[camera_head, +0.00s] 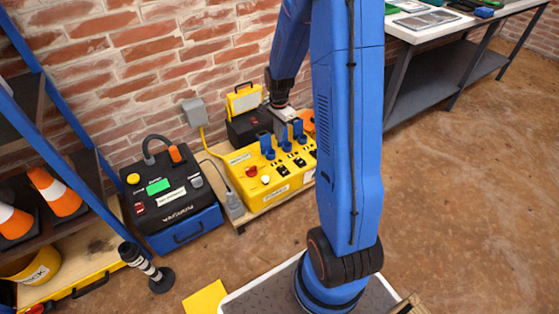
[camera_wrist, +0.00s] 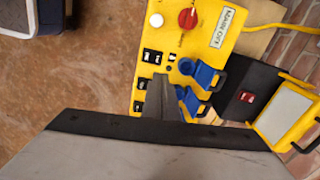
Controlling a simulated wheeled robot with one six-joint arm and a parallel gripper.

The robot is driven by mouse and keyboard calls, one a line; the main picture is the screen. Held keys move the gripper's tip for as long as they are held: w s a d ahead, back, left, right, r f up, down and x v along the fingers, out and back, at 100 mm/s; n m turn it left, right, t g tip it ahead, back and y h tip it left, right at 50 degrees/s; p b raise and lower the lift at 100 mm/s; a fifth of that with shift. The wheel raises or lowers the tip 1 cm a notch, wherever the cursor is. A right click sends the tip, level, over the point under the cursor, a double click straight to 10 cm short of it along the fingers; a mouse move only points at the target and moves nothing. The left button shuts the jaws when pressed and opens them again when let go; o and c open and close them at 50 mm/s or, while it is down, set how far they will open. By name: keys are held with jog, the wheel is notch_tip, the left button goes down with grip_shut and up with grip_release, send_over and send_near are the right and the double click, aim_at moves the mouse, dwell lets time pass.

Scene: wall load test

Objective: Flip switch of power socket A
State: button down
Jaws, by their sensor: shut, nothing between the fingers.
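The yellow power box (camera_head: 240,160) stands on a low board by the brick wall. On its top are blue sockets with raised lids (camera_head: 267,147) and a row of black switches (camera_head: 283,170). The wrist view shows the switches (camera_wrist: 152,56), the blue sockets (camera_wrist: 206,74) and a red knob (camera_wrist: 187,18) beside a white button (camera_wrist: 156,20). My gripper (camera_wrist: 165,84) is shut and empty, its tips over the switch and socket rows; I cannot tell whether they touch. My gripper hides part of the rows. I cannot read which socket is A.
A black and blue device (camera_head: 165,190) stands left of the box, with a grey plug (camera_head: 234,205) and cable between them. A black case with a yellow lid (camera_head: 243,99) stands behind. A shelf with cones (camera_head: 55,190) is at left. Open floor (camera_head: 460,200) lies right.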

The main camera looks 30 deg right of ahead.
aim_at(280, 166)
jog(key=f, duration=0.1)
jog(key=d+f, duration=0.1)
jog(key=w+f+m, duration=0.1)
jog(key=shift+d+f, duration=0.15)
jog(key=shift+f, duration=0.1)
jog(key=shift+f, duration=0.1)
notch_tip(280, 166, down, 14)
jog(key=shift+r, duration=0.1)
dwell(0.6)
dwell(0.4)
jog(key=shift+w+f+g, duration=0.1)
jog(key=shift+f+g, duration=0.15)
jog(key=shift+g, duration=0.25)
jog(key=shift+r, duration=0.2)
jog(key=shift+r, duration=0.65)
